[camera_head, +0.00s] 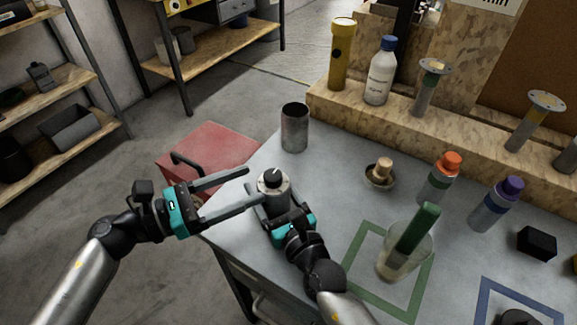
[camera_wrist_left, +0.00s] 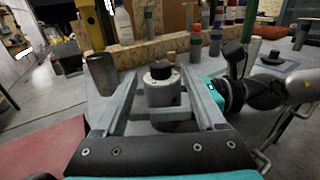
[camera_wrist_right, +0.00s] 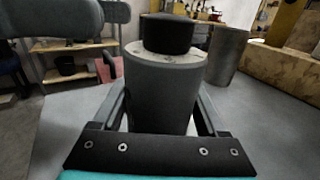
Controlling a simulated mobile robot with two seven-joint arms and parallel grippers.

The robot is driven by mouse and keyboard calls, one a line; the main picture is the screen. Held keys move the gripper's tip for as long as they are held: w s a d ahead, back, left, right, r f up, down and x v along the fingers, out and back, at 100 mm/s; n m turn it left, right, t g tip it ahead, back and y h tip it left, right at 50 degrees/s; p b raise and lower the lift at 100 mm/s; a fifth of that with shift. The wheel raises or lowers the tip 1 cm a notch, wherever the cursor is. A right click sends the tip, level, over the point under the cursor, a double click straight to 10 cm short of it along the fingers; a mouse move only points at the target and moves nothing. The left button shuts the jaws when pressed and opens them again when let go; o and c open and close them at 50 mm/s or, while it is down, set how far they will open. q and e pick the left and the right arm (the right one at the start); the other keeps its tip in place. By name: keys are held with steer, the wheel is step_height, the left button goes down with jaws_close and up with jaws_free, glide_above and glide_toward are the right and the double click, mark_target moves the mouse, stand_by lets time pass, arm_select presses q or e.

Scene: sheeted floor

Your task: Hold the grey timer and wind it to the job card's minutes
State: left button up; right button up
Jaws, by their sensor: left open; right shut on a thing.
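The grey timer (camera_head: 274,190) is an upright cylinder with a pale top face and a black knob; it stands at the table's near left side. My right gripper (camera_head: 278,205) is shut on its body. In the right wrist view the timer (camera_wrist_right: 162,95) fills the space between the fingers, its black knob (camera_wrist_right: 168,35) on top. My left gripper (camera_head: 252,184) is open, its fingers pointing at the timer from the left. In the left wrist view the knob (camera_wrist_left: 161,71) shows between and beyond the fingers. The dial marks are too small to read.
A metal cup (camera_head: 295,128) stands behind the timer. A small bowl (camera_head: 380,177), orange-capped bottle (camera_head: 440,177), purple-capped bottle (camera_head: 495,205) and glass (camera_head: 405,255) with a green object stand to the right. A white sheet (camera_head: 490,4) at the top is cut off and unreadable.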

mark_target(273, 178)
arm_select(q)
steer(key=x, duration=0.9)
steer(key=shift+d, duration=0.2)
steer(key=shift+c, duration=0.4)
jaws_close()
